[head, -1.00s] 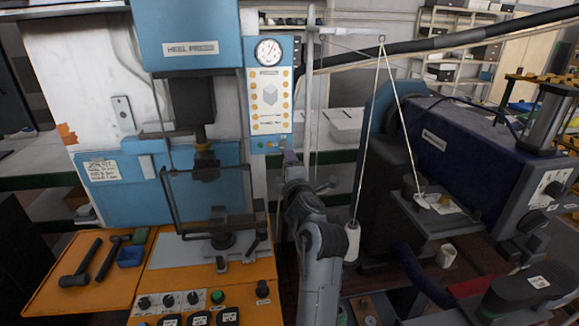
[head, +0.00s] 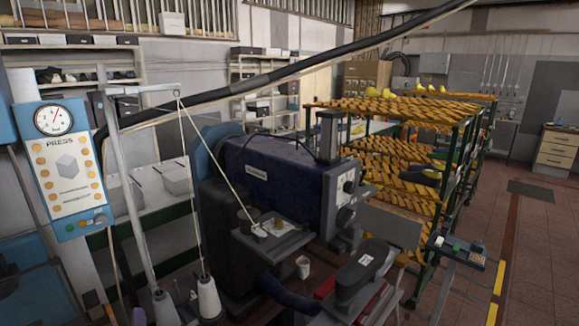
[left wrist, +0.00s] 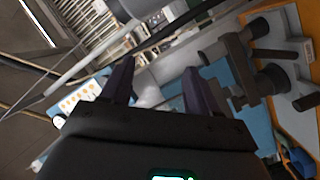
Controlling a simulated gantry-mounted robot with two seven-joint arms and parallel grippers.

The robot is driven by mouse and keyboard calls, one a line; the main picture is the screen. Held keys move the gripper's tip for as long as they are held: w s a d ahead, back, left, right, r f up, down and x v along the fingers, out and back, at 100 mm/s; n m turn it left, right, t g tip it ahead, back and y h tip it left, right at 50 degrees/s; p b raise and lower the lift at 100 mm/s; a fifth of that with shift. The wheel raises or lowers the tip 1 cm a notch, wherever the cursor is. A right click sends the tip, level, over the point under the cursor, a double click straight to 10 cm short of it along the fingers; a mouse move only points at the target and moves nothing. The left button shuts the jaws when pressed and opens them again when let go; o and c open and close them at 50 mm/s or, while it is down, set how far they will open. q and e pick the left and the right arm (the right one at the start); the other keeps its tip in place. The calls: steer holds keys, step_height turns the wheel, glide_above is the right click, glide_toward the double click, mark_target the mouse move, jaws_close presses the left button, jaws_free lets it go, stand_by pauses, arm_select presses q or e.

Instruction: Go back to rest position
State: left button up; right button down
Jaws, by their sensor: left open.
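My left gripper (left wrist: 156,84) shows in the left wrist view, with its two dark fingers spread apart and nothing between them. Past its fingers, the tilted view shows the panel with orange buttons (left wrist: 82,98) at left and the dark press parts (left wrist: 272,82) at right. How far the fingers are from these I cannot tell. Neither gripper shows in the head view now. My right gripper is in no view.
In the head view, a dark blue machine (head: 265,170) fills the middle. A thread post (head: 125,180) and white thread cone (head: 209,298) stand left of it. A rack with yellow shoe lasts (head: 385,165) stands behind to the right. The tiled floor (head: 545,230) at right is mostly open.

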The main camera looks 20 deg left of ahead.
arm_select(q)
steer(key=s+d+f+m+h, duration=0.3)
steer(key=d+f+m, duration=0.1)
steer(key=d+f, duration=0.15)
steer(key=s+d+f+m+g+h, duration=0.1)
steer(key=s+d+f+m+h, duration=0.1)
steer(key=d+f+m+h, duration=0.35)
steer(key=s+d+f+m+h, duration=0.2)
steer(key=s+d+f+m, duration=0.1)
steer(key=d, duration=0.5)
steer(key=s+d+f+m+g+h, duration=0.3)
steer(key=s+d+m+g, duration=0.4)
steer(key=s+d+m, duration=0.35)
step_height(320, 180, up, 26)
steer(key=s+n+p, duration=0.2)
steer(key=p, duration=2.4)
step_height(320, 180, down, 74)
steer(key=b, duration=7.4)
steer(key=shift+w+d+r, duration=0.15)
steer(key=shift+w+d, duration=0.05)
